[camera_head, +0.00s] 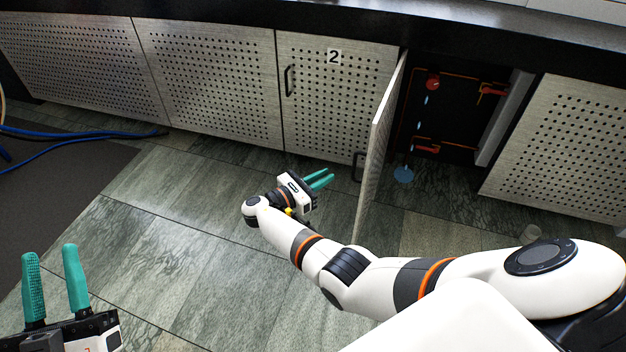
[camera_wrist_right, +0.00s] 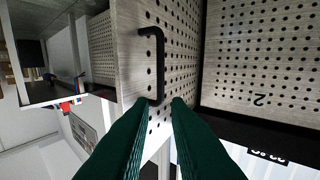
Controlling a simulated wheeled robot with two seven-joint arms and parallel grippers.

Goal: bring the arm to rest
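My right arm reaches in from the right in the head view. Its gripper (camera_head: 325,178) has two teal fingers spread slightly apart, with nothing seen between them. It is left of the open cabinet door (camera_head: 381,140), near the black door handle (camera_head: 358,167). In the right wrist view the same handle (camera_wrist_right: 158,62) lies beyond the fingertips (camera_wrist_right: 160,104); I see no grip on it, and whether a finger touches it I cannot tell. My left gripper (camera_head: 50,254) is at the bottom left, fingers apart and empty, over the floor.
The open cabinet holds a red round valve (camera_head: 432,84), orange-red pipework and blue drops above a blue puddle (camera_head: 403,175). The closed door marked 2 (camera_head: 335,85) is left of it. Blue hoses (camera_head: 80,134) lie at left. The middle floor (camera_head: 160,220) is clear.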

